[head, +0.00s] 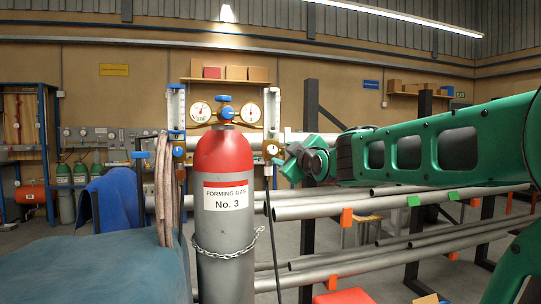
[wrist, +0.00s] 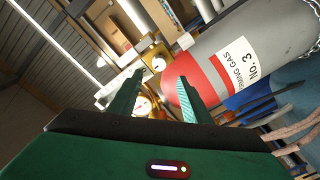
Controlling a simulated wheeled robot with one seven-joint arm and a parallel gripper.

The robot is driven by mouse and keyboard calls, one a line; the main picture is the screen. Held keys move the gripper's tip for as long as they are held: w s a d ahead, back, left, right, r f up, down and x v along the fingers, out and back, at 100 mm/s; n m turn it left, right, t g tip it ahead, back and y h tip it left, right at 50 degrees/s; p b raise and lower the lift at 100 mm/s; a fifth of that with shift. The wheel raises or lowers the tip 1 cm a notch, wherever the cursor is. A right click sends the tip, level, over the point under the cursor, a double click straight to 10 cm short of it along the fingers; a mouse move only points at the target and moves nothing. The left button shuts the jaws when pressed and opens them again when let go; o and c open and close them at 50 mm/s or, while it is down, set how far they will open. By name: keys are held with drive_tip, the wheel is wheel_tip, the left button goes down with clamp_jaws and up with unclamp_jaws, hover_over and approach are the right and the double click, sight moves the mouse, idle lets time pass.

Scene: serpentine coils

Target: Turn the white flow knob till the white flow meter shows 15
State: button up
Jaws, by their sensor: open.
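The white flow knob (head: 271,149) is on a brass body below the white flow meter (head: 272,108), right of the red-topped cylinder, in the head view. The meter is a narrow upright tube; its reading is too small to make out. My gripper (head: 280,161) is close beside the knob, coming from the right. In the wrist view my gripper (wrist: 158,84) has its two fingers apart with nothing between them. A round pale face on brass, which looks like the knob (wrist: 158,63), shows just beyond the fingertips. I cannot tell whether a finger touches it.
The forming gas cylinder (head: 222,195) stands chained left of my gripper. A left flow meter (head: 176,108) has a blue knob (head: 178,152). Two round gauges flank a blue regulator knob (head: 226,113). Pipe racks (head: 410,205) lie below my arm.

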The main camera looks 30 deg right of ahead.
sight(273, 151)
drive_tip(key=x, duration=1)
drive_tip(key=shift+w+d, duration=0.15)
drive_tip(key=shift+w, duration=0.1)
drive_tip(key=c, duration=1)
